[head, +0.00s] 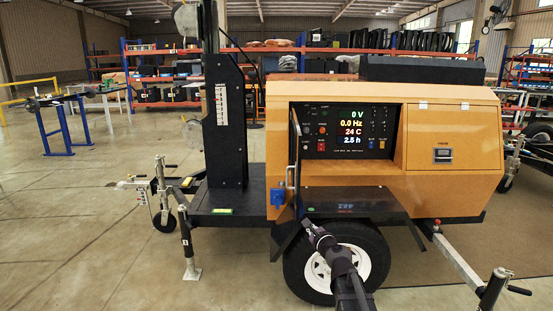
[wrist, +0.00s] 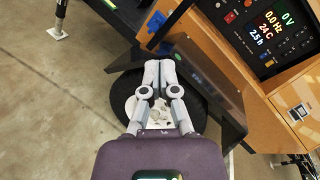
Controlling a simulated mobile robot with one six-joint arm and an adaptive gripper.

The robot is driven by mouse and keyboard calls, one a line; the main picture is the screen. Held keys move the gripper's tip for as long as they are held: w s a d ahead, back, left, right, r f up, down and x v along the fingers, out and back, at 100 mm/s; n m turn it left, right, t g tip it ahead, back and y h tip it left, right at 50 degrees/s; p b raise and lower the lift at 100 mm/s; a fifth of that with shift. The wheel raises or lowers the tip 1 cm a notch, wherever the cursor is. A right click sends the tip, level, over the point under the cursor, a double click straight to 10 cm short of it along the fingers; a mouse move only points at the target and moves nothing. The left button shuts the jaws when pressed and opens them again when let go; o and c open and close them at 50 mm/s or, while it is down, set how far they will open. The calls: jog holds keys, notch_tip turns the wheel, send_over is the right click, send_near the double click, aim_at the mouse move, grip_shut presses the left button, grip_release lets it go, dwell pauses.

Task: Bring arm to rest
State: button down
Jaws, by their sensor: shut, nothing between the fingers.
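The light tower (head: 455,185) is a yellow trailer unit with a black mast (head: 227,120) on its left. Its control panel (head: 345,131) is exposed and lit, reading 0 V, 0.0 Hz, 24 C and 2.5 h; it also shows tilted at the upper right of the wrist view (wrist: 267,32). My arm reaches up from the bottom of the head view. My gripper (wrist: 159,68) is shut and empty, its fingertips together in front of the wheel and fender area. In the head view its end is small and dark below the panel, and its fingers are hard to make out.
A black fender (head: 355,200) and a wheel (head: 375,255) are close to my arm. A blue socket (head: 278,198) is on the tower's lower left. A stabilizer leg (head: 188,245) stands at the left. Open floor (head: 85,240) lies left; shelves stand behind.

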jog(key=s+a+f+n+g, duration=0.3)
jog(key=s+f+n+g, duration=0.5)
jog(key=s+f+n, duration=0.5)
jog(key=s+d+f+n+g+h, duration=0.2)
jog(key=s+d+n+g+h, duration=0.15)
jog(key=s+d+n, duration=0.35)
jog(key=s+d+f+n+g+h, duration=0.25)
jog(key=s+n+g, duration=0.2)
jog(key=s, duration=0.45)
notch_tip(320, 180, up, 22)
jog(key=p, duration=2.1)
jog(key=shift+w+a+r+p, duration=0.2)
jog(key=shift+w+a+p, duration=0.2)
jog(key=shift+m, duration=0.25)
